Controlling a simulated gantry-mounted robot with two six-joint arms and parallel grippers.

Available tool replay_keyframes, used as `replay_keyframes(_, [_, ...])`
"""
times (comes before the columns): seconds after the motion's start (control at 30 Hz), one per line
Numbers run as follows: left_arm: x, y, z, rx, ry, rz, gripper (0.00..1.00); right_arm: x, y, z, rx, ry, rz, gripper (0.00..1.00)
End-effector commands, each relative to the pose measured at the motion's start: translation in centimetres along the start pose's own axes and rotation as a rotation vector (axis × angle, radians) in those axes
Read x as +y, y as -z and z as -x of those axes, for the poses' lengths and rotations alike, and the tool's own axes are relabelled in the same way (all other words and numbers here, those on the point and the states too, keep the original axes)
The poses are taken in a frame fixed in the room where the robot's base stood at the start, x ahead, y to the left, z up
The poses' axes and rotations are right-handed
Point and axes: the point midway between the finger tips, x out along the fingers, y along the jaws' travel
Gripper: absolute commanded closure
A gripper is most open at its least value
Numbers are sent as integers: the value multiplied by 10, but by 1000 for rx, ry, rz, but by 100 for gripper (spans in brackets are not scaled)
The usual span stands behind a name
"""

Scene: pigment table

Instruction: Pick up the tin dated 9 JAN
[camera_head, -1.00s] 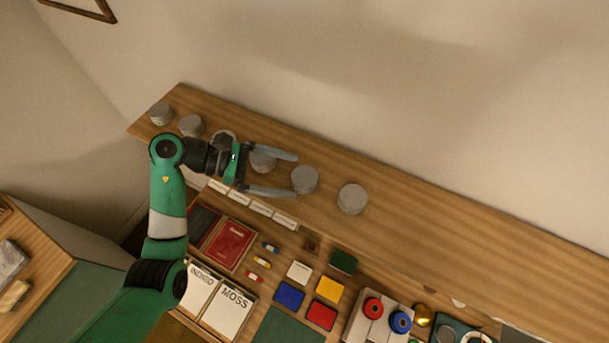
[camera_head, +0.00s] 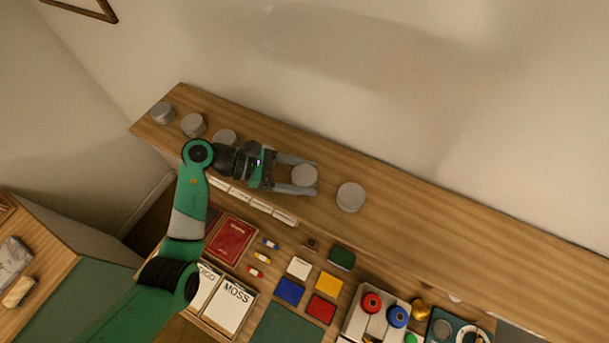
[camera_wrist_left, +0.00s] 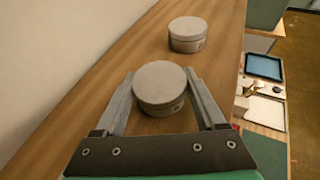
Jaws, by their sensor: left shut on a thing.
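Several round grey lidded tins stand in a row on the wooden shelf. My left gripper (camera_head: 298,176) is shut on one of them, the grey tin (camera_head: 304,175), second from the right end of the row. In the left wrist view this tin (camera_wrist_left: 160,85) sits between the two fingers and appears to rest on the shelf. The rightmost tin (camera_head: 350,197) stands beyond it and also shows in the left wrist view (camera_wrist_left: 187,34). No date is readable on any tin. My right gripper is not in view.
More tins (camera_head: 193,125) stand to the left along the shelf (camera_head: 450,230). White label cards (camera_head: 250,201) line its front edge. Below are coloured blocks (camera_head: 290,291), a red book (camera_head: 231,239) and a MOSS card (camera_head: 231,304). The shelf's right part is clear.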

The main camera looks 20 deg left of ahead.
Motion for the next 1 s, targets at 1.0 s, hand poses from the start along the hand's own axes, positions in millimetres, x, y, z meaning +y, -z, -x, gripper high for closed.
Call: replay_keyframes(1.0, [-77,-80,116,1,-6,-6,86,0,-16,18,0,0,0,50])
